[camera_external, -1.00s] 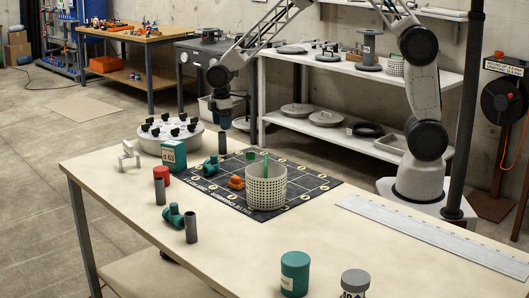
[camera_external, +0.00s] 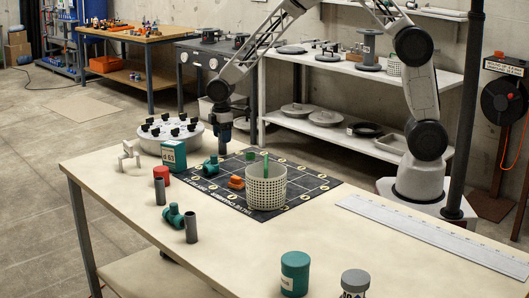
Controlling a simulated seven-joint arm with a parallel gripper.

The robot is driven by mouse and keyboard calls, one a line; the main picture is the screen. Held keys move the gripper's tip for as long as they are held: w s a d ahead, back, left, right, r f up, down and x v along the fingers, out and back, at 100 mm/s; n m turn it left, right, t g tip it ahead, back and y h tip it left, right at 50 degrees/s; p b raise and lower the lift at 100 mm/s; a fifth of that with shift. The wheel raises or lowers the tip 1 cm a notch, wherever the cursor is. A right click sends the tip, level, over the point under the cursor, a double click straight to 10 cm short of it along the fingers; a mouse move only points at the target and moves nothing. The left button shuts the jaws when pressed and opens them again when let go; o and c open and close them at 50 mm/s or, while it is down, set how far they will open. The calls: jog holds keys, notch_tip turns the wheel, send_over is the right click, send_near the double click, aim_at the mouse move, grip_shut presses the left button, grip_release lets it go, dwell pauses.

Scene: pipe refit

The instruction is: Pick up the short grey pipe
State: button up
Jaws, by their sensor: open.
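A grey pipe (camera_external: 222,146) stands upright at the back left of the black mat, behind a teal pipe fitting (camera_external: 211,168). My gripper (camera_external: 223,132) is open and points straight down at the top of this pipe. At this size I cannot tell whether the fingers are around the pipe or just above it. Two more grey pipes stand upright at the table's left: one beside the red cap (camera_external: 161,176), the farther pipe (camera_external: 159,191), and a nearer pipe (camera_external: 191,228) touching or close to another teal fitting (camera_external: 172,215). I cannot tell which is shortest.
A white perforated basket (camera_external: 266,190) and an orange part (camera_external: 236,182) are on the mat (camera_external: 300,190). The table's right middle is clear up to a long ruler (camera_external: 430,235).

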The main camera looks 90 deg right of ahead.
jog(key=c, duration=1)
jog(key=shift+r, duration=0.1)
jog(key=shift+r, duration=0.7)
notch_tip(320, 180, up, 2)
jog(key=shift+r, duration=0.1)
jog(key=s+a+r, duration=0.1)
jog(key=s+a, duration=0.1)
jog(key=s, duration=1.4)
jog(key=shift+a, duration=0.15)
jog(key=shift+w+r, duration=0.1)
